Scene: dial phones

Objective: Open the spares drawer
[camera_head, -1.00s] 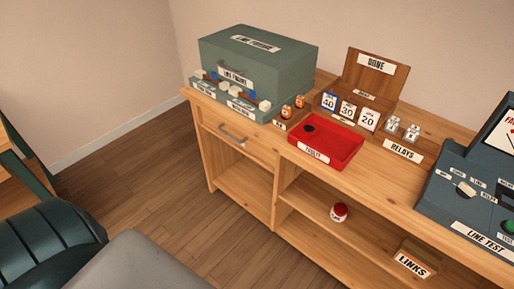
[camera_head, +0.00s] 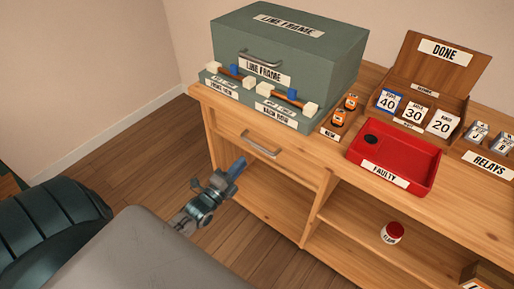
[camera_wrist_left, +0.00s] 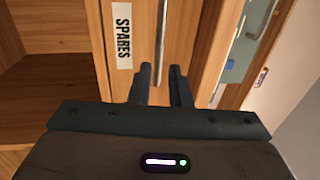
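The spares drawer (camera_head: 235,133) is a light wood front at the left end of the bench, shut. Its pale metal bar handle (camera_head: 260,144) shows in the head view. The left wrist view shows the white SPARES label (camera_wrist_left: 123,36) and the handle (camera_wrist_left: 162,40) running up the picture. My left gripper (camera_head: 238,167) is below and left of the handle in the head view. In the left wrist view its two dark fingers (camera_wrist_left: 161,75) are apart, with the handle in line with the gap between them; contact cannot be told. My right gripper is not in view.
Above the drawer stands the green line frame case (camera_head: 290,50) with fuses along its front. A red FAULTY tray (camera_head: 427,178) and the DONE rack (camera_head: 437,62) are to the right. Open shelves with a red-lidded jar (camera_head: 392,233) lie below.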

